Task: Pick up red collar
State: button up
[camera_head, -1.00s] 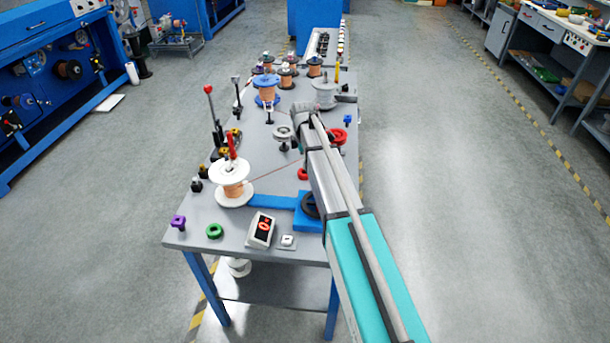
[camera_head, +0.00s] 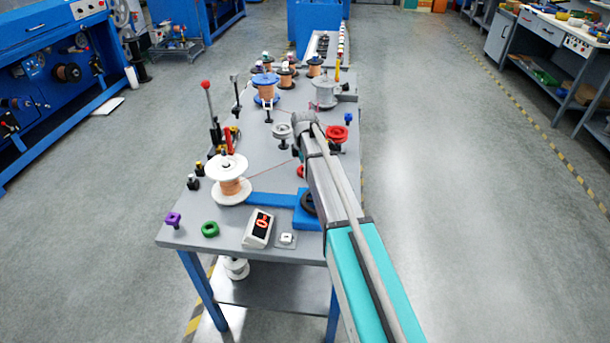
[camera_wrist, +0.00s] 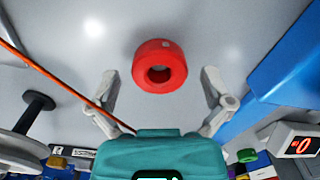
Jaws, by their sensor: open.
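The red collar (camera_wrist: 160,60) is a short thick ring with a dark centre hole, lying on the grey table top in the wrist view. In the head view only a red sliver of it (camera_head: 300,171) shows beside my arm. My gripper (camera_wrist: 159,88) is open and empty. Its two fingers stand apart on the left and right of the collar in the picture, with gaps on both sides. Their height above the table is hard to tell. In the head view my arm hides the gripper.
An orange wire (camera_wrist: 45,72) runs close by the left finger. A blue bracket (camera_wrist: 292,62) lies right of the collar. A white spool (camera_head: 228,168), a grey pulley (camera_head: 282,131) and a red pulley (camera_head: 337,133) stand on the table (camera_head: 185,228). A display box (camera_head: 258,229) is near its front edge.

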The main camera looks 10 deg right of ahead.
dwell(0.5)
jog(key=c, duration=1.1)
jog(key=shift+o, duration=0.2)
jog(key=shift+r, duration=0.1)
jog(key=shift+r+p, duration=0.85)
jog(key=shift+p, duration=0.15)
jog(key=s+a+r+p, duration=0.3)
jog(key=s+r+p, duration=0.8)
jog(key=s, duration=0.2)
jog(key=shift+s+a, duration=0.2)
jog(key=shift+s, duration=0.1)
